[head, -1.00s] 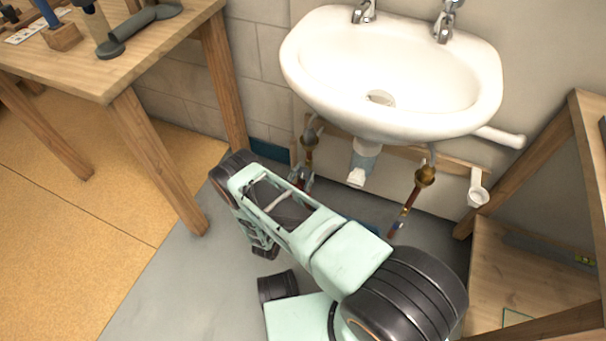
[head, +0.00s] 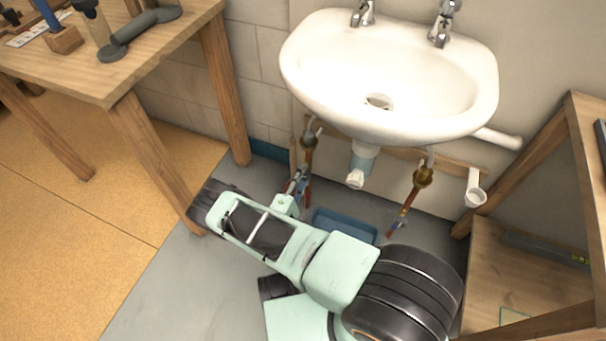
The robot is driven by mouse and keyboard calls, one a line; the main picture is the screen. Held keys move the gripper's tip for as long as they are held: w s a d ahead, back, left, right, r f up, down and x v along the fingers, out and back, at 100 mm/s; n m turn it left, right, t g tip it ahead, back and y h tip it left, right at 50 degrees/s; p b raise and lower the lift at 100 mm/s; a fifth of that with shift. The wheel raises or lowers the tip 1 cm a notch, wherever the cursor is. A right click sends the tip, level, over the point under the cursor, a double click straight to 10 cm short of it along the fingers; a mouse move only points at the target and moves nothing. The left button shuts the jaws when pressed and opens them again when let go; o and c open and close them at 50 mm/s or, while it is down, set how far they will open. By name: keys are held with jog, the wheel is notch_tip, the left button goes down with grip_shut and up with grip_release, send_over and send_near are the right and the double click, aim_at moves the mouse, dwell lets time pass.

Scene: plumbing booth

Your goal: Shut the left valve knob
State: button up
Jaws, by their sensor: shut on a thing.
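The left valve knob (head: 299,175) is a small blue piece low on the left copper pipe (head: 308,164) under the sink. My gripper (head: 296,184) is at this knob and shut on it. The gripper is small in the head view, and its fingers and part of the knob overlap, so the knob's exact angle is hard to tell.
The white sink (head: 300,95) hangs above, with its drain trap (head: 358,175) between the pipes. A blue tray (head: 345,226) lies on the floor. A wooden workbench (head: 130,75) stands left, a wooden frame (head: 525,160) right. My arm is close to a bench leg (head: 160,165).

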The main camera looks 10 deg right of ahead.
jog(key=m+p, duration=0.1)
jog(key=m, duration=0.4)
jog(key=shift+p, duration=0.35)
jog(key=shift+f+m, duration=0.1)
jog(key=shift+m, duration=0.3)
jog(key=o, duration=1.2)
jog(key=shift+c, duration=0.2)
jog(key=v, duration=0.7)
jog(key=shift+s+a, duration=0.15)
jog(key=shift+s, duration=0.1)
